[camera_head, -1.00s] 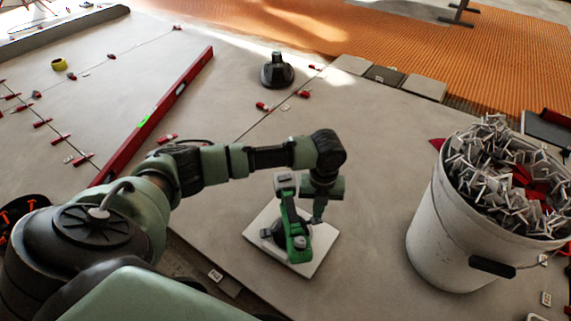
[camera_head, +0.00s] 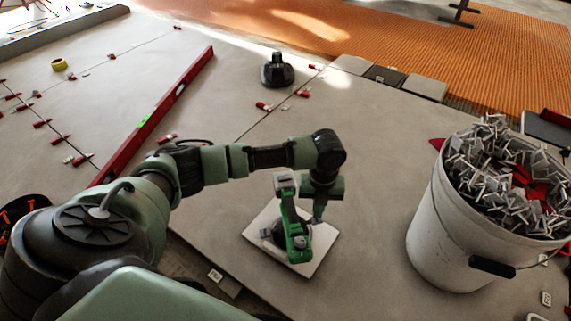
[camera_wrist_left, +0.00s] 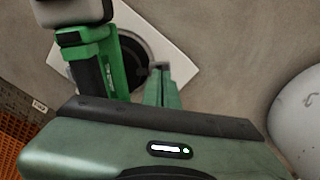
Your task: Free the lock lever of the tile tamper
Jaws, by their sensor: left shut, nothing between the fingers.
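The green tile tamper (camera_head: 293,222) stands on a pale square tile or plate (camera_head: 318,252) near the lower middle of the head view. In the left wrist view the tamper's green body (camera_wrist_left: 118,65) is at upper left, above its dark round base. My left gripper (camera_head: 318,216) points down close beside the tamper's right side. In the left wrist view its fingers (camera_wrist_left: 161,72) are shut, with nothing between them, over the dark base area. The lock lever cannot be made out clearly. My right gripper is not in view.
A white bucket (camera_head: 437,225) full of levelling clips stands on the right. A red spirit level (camera_head: 150,122) lies on the left. A dark suction-cup-like tool (camera_head: 277,72) sits farther back, with small red clips along the tile joints. The floor between is mostly clear.

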